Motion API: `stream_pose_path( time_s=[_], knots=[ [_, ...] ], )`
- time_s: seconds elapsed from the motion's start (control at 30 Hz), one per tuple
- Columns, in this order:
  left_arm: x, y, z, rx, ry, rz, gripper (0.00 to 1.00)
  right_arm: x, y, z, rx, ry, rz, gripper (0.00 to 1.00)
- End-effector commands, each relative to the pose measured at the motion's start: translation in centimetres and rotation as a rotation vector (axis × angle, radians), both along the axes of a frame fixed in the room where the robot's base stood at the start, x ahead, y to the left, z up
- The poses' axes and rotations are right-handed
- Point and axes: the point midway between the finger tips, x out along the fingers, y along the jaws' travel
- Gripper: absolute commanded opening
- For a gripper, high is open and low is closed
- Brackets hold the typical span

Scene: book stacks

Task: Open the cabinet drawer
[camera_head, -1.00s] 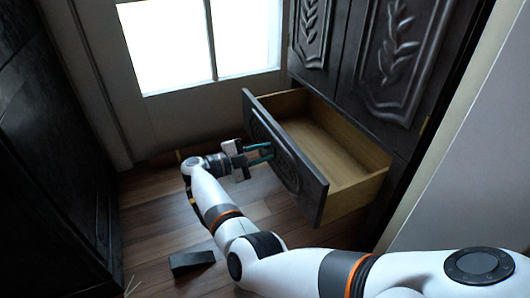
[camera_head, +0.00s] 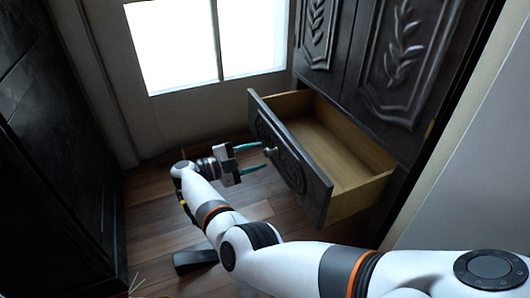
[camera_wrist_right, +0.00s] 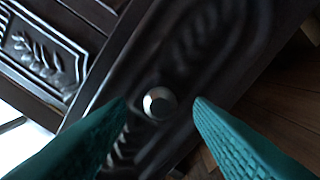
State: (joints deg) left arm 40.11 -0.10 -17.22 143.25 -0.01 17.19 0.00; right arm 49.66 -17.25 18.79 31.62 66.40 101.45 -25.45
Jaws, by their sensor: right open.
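The cabinet drawer (camera_head: 291,160) stands pulled out from the dark carved cabinet (camera_head: 395,60), and its empty wooden inside shows. A round metal knob (camera_head: 270,152) sits on its dark front. In the right wrist view the knob (camera_wrist_right: 159,103) shows between and beyond the two teal fingers. My right gripper (camera_head: 257,157) is open in front of the drawer, with its fingers apart and pointing at the knob. It holds nothing. My left gripper is not in view.
A bright window (camera_head: 210,40) is in the back wall. A dark piece of furniture (camera_head: 55,150) stands at the left. A dark block (camera_head: 195,260) lies on the wooden floor (camera_head: 150,215) beside my right arm. A pale wall (camera_head: 470,150) is at the right.

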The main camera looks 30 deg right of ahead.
Motion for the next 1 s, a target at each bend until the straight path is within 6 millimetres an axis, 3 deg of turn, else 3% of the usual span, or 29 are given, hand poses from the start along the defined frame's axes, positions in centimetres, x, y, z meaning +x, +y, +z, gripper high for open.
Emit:
stream_pose_path(
  time_s=[0.1,0.3,1.0],
  knots=[
    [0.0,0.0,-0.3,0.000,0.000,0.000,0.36,0.2,1.8,-0.2,0.002,0.002,0.001,0.48],
    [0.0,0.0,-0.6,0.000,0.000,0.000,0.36,0.4,3.3,-0.1,0.001,0.000,0.001,0.48],
    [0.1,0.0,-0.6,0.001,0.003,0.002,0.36,0.3,3.4,-0.1,0.000,0.000,0.000,0.48]
  ],
)
